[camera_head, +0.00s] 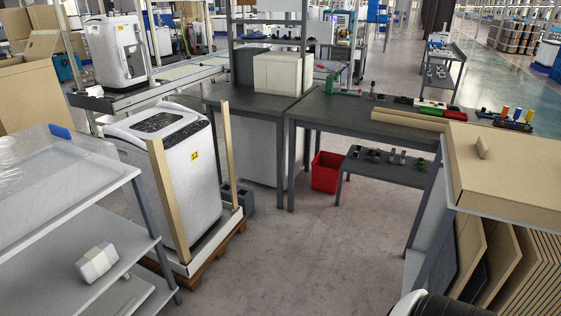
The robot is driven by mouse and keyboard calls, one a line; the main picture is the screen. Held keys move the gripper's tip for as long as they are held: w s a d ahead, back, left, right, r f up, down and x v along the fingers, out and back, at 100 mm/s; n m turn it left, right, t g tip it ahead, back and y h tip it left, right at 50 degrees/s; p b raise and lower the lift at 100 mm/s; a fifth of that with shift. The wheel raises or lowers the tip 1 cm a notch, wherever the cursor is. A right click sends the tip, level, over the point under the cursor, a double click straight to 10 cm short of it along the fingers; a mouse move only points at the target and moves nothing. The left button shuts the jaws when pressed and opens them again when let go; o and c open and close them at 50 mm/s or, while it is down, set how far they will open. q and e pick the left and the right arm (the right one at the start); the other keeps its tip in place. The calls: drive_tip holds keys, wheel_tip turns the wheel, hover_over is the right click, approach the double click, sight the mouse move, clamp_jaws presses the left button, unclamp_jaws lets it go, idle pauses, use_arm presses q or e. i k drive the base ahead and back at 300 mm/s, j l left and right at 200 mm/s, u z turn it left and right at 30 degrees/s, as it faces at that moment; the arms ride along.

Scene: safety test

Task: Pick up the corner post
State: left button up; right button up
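Two tall tan corner posts stand upright at corners of a white washing machine (178,167). The nearer post (168,200) stands at its front left corner and the other post (229,155) at its right. Both rise from a white tray-like base (190,268) on a wooden pallet. Neither gripper is in view. A white and black rounded part shows at the bottom edge, with no fingers visible.
A grey shelf rack (120,190) stands close at the left. Dark tables (350,107), a red bin (326,172) and a low shelf (385,170) stand behind. A cardboard stack (510,185) fills the right. The grey floor (300,255) in the middle is clear.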

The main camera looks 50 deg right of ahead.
sight(224, 104)
drive_tip(key=z, duration=1.2)
